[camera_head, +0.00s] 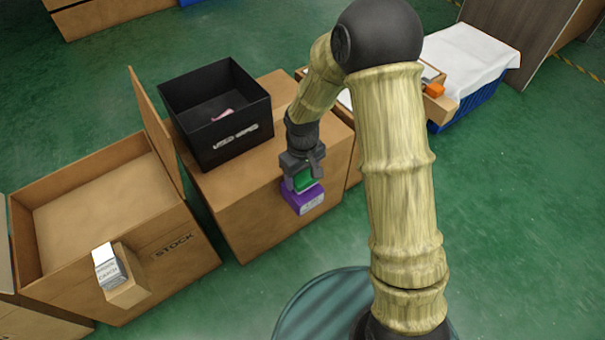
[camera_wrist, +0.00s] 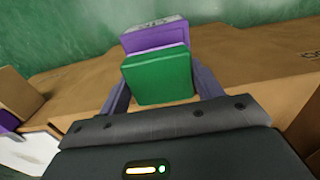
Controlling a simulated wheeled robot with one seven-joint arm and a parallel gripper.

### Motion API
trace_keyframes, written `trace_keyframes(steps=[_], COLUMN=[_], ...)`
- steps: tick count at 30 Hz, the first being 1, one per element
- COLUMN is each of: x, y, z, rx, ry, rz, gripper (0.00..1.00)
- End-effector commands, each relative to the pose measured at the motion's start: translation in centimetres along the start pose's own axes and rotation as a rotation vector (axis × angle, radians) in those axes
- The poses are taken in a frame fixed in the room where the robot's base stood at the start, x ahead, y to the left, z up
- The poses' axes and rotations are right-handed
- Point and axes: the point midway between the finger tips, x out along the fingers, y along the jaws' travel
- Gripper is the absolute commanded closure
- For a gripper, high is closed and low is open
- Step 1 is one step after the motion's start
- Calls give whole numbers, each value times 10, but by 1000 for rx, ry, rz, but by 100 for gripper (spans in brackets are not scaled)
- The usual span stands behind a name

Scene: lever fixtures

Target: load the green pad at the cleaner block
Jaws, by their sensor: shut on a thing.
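My gripper (camera_head: 303,172) is shut on the green pad (camera_head: 305,181), in front of the cardboard-brown counter. In the wrist view the green pad (camera_wrist: 158,78) sits between the two fingers (camera_wrist: 160,88), its flat face toward the camera. A purple block with a white label (camera_head: 303,200), which looks like the cleaner block, is right below the pad at the counter's front face. In the wrist view the purple block (camera_wrist: 155,36) is just beyond the pad, partly hidden by it. I cannot tell whether pad and block touch.
A black bin (camera_head: 222,127) holding a pink scrap stands on the brown counter (camera_head: 245,205). An open stock box (camera_head: 90,200) with a labelled front bracket (camera_head: 125,285) is at left. Behind my arm are an orange item (camera_head: 433,90) and a white cloth (camera_head: 465,60) over a blue crate.

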Motion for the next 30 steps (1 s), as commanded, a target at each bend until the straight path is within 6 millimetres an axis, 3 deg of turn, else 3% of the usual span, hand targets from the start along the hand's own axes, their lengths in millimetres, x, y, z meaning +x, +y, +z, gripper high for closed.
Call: trace_keyframes(steps=[19, 30], x=[-44, -46], y=[0, 0], z=[0, 0], rx=[0, 0], ry=[1, 1], rz=[0, 0], gripper=[53, 53])
